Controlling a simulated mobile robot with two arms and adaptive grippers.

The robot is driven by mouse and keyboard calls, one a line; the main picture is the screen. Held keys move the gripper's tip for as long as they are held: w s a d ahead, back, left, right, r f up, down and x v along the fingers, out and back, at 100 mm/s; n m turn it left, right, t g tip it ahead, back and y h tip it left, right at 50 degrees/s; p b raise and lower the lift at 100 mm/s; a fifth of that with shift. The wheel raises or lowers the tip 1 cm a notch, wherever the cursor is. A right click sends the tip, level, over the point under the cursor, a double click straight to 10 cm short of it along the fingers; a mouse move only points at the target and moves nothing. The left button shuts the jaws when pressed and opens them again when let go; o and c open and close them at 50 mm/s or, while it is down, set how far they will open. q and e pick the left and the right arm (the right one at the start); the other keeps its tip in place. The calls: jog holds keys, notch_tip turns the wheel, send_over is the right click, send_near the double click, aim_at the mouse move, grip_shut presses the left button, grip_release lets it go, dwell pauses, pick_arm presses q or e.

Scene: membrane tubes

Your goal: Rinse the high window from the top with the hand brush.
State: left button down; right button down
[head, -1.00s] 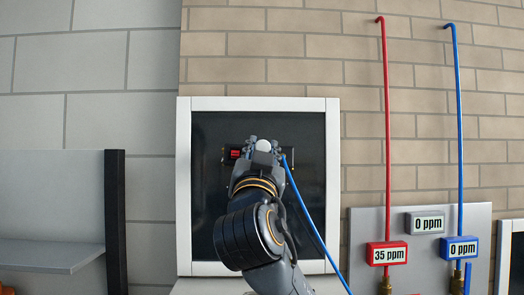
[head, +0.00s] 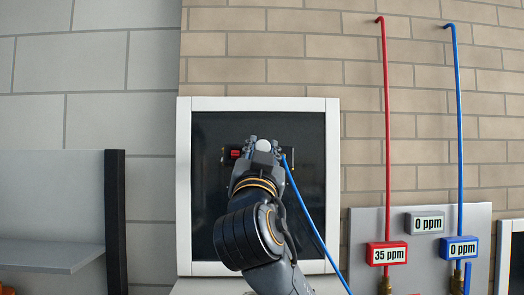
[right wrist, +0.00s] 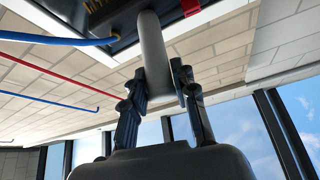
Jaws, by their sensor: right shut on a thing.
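The high window (head: 215,240) is a dark pane in a white frame on the wall, in the middle of the head view. My right gripper (head: 264,146) is in front of its upper half. In the right wrist view my right gripper (right wrist: 158,88) is shut on the light grey handle of the hand brush (right wrist: 151,50). The brush's dark head with a red part (head: 235,154) lies crosswise over the upper pane, mostly hidden behind my gripper. A blue hose (head: 306,217) runs from it down to the right. I cannot tell whether the brush touches the pane. My left gripper is out of view.
A panel (head: 364,225) with a red pipe (head: 386,120), a blue pipe (head: 458,120) and ppm labels is right of the window. Another framed pane (head: 503,262) shows at the right edge. A grey shelf (head: 45,256) with a dark post stands at left.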

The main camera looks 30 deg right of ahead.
jog(key=shift+s, duration=0.1)
dwell(0.4)
notch_tip(320, 180, down, 17)
jog(key=b, duration=1.6)
jog(key=shift+f, duration=0.15)
dwell(1.6)
jog(key=shift+s, duration=0.1)
jog(key=s+a+b, duration=0.1)
jog(key=s+a, duration=0.4)
jog(key=s, duration=0.3)
jog(key=shift+s+a, duration=0.15)
jog(key=shift+s, duration=0.05)
dwell(0.6)
